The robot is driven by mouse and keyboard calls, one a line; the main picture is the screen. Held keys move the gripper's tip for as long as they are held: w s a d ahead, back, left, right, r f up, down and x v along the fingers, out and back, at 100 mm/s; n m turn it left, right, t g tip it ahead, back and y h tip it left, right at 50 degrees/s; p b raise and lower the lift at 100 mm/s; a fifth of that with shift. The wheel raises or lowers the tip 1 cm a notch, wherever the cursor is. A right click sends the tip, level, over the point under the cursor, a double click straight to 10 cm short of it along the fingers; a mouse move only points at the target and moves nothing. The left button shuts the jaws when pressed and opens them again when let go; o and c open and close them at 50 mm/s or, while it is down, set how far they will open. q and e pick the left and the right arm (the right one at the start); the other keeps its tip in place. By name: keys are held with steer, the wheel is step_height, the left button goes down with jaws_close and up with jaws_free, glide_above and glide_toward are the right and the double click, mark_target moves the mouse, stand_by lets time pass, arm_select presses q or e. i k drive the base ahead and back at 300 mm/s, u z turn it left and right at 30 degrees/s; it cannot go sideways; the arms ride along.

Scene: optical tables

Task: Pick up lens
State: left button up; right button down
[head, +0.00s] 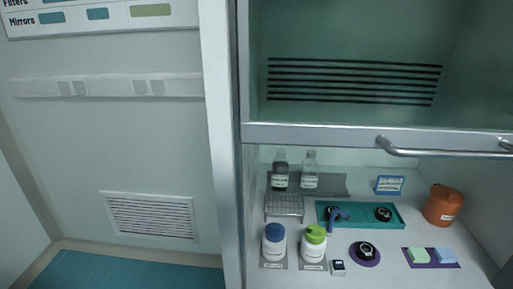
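Several small dark round pieces that look like mounted lenses are in the hood. One dark ring-shaped piece (366,249) lies on a round purple pad (373,261) at the front. Another dark round piece (383,213) lies in the right part of a teal tray (360,222). A third dark round piece (332,211) is in the tray's left part, beside a blue object (341,215). They are too small to tell which is the lens. Neither of my grippers is in view.
The hood's raised glass sash has a metal handle (445,153). White jars with a blue lid (274,243) and a green lid (314,243) stand front left. Two bottles and a wire rack (284,206) are behind. An orange-brown container (443,205) stands right.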

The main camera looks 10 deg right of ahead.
mark_target(366, 251)
steer(key=z, duration=1.25)
